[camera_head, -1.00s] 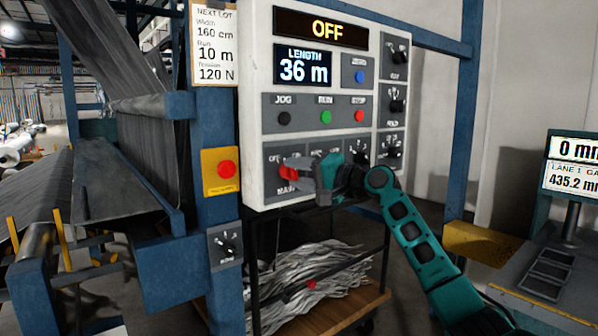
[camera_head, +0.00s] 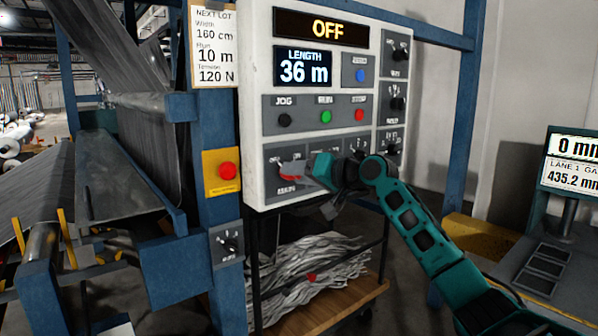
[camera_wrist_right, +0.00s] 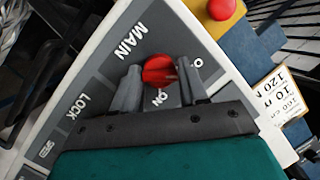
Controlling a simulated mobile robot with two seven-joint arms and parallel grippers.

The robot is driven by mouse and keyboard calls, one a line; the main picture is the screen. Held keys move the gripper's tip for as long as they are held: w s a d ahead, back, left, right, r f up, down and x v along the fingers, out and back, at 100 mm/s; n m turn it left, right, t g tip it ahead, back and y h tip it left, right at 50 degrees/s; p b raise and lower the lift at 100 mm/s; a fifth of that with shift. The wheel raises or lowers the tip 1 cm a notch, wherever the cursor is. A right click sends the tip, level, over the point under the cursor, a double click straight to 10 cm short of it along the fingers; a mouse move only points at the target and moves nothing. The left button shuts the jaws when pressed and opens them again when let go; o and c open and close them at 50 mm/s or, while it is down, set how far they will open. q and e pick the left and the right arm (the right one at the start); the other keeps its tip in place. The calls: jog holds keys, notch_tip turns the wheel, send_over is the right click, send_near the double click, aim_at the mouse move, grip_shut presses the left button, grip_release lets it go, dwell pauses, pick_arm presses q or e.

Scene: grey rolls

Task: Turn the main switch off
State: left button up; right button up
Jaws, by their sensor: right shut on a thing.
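The main switch (camera_head: 291,168) is a red knob at the lower left of the white control panel (camera_head: 256,120), beside a label that reads MAIN. In the right wrist view the red knob (camera_wrist_right: 158,69) sits between the two grey fingers of my right gripper (camera_wrist_right: 160,84), with MAIN and ON lettering by it. My right gripper (camera_head: 305,172) is shut on the knob and hides part of its plate. The exact pointing of the knob is hard to tell. The top display (camera_head: 320,27) reads OFF. My left gripper is not in view.
The length display (camera_head: 303,68) reads 36 m. Jog, green and red buttons (camera_head: 325,117) sit above the knob, and several dark selectors (camera_head: 397,104) line the right side. A red button on a yellow box (camera_head: 227,171) is on the blue post. A cart (camera_head: 335,309) stands below.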

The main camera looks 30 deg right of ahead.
jog(key=shift+f, duration=0.15)
jog(key=o, duration=1)
jog(key=shift+d, duration=0.1)
jog(key=shift+b+v, duration=1.2)
jog(key=shift+v, duration=5.25)
